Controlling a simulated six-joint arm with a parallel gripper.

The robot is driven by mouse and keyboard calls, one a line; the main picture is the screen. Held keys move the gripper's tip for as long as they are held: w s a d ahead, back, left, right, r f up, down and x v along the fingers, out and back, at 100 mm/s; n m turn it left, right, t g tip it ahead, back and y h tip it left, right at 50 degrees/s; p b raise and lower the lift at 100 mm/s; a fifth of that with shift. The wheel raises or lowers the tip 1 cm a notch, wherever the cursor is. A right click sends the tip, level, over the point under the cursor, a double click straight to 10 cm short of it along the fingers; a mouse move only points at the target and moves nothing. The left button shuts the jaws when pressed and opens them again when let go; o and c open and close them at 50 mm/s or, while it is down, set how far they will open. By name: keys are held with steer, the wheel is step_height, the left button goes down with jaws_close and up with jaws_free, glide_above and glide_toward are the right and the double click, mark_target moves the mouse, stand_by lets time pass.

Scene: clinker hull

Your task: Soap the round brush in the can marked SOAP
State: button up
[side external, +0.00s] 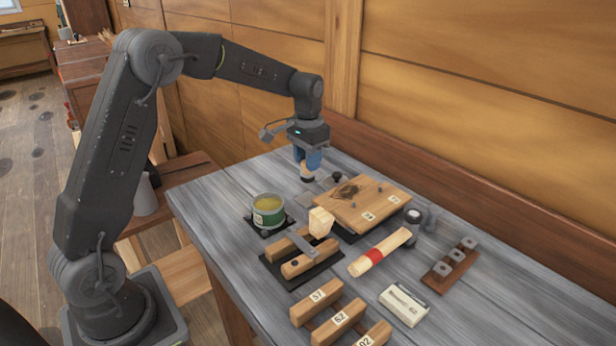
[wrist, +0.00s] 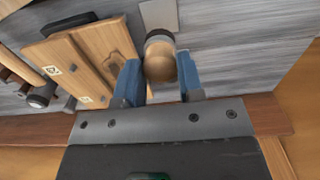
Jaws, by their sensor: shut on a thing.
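The round brush has a rounded wooden handle with a pale band and a dark lower end. My gripper (side external: 307,160) is shut on the round brush (side external: 306,174), its blue fingers on either side of the handle. The wrist view also shows the brush (wrist: 160,64) between the fingertips (wrist: 160,78). I cannot tell whether its lower end touches anything. The green can (side external: 268,212) with yellowish contents stands upright on a dark base, nearer the camera and left of my gripper in the side view. Its label is too small to read. The can is not in the wrist view.
A wooden board (side external: 362,204) lies right of my gripper. A pale block (side external: 320,222) and a mallet with a red band (side external: 379,252) are nearer the camera. Numbered wooden blocks (side external: 340,315) stand in front. A back rail (side external: 470,185) borders the grey bench.

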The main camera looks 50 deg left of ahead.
steer(key=s+r, duration=0.5)
steer(key=s, duration=0.6)
steer(key=shift+s+d+f, duration=0.1)
steer(key=shift+s+f, duration=0.05)
steer(key=shift+f, duration=0.85)
steer(key=shift+s+d+f, duration=0.1)
steer(key=shift+s+f, duration=0.1)
steer(key=shift+f, duration=0.85)
steer(key=shift+s+f, duration=0.15)
steer(key=shift+f, duration=0.85)
steer(key=shift+f, duration=0.6)
steer(key=shift+r, duration=0.1)
step_height(320, 180, up, 7)
stand_by(0.5)
